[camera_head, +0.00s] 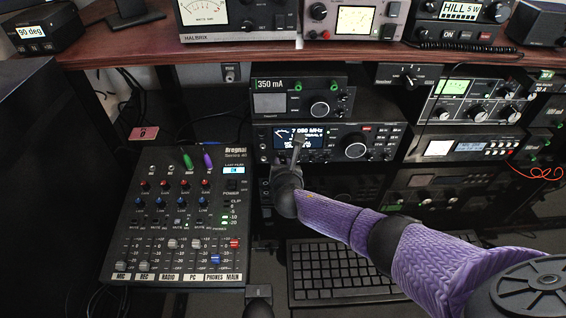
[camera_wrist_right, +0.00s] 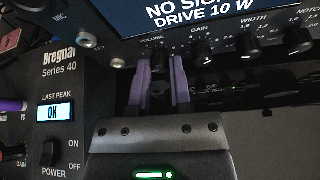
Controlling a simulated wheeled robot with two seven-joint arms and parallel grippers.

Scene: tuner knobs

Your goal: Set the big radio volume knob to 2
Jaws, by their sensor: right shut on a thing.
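The big radio (camera_head: 378,142) sits under the shelf, with a lit frequency display and a large tuning dial. Its lower panel shows close up in the right wrist view, with a VOLUME label and a gain knob (camera_wrist_right: 202,48) to the right. My right gripper (camera_wrist_right: 163,62) has its two purple fingers shut on the volume knob (camera_wrist_right: 160,62), one finger on each side. The fingers hide most of the knob, and I cannot read its setting. In the head view my right gripper (camera_head: 293,160) reaches the radio's lower left, its fingertips hard to make out.
A mixer (camera_head: 185,225) with knobs and sliders stands close on the left of my right gripper. A keyboard (camera_head: 335,278) lies below the radio. A smaller unit reading 350 mA (camera_head: 268,84) sits on top. Other radios (camera_head: 460,148) stand at right; the wooden shelf (camera_head: 140,46) runs above.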

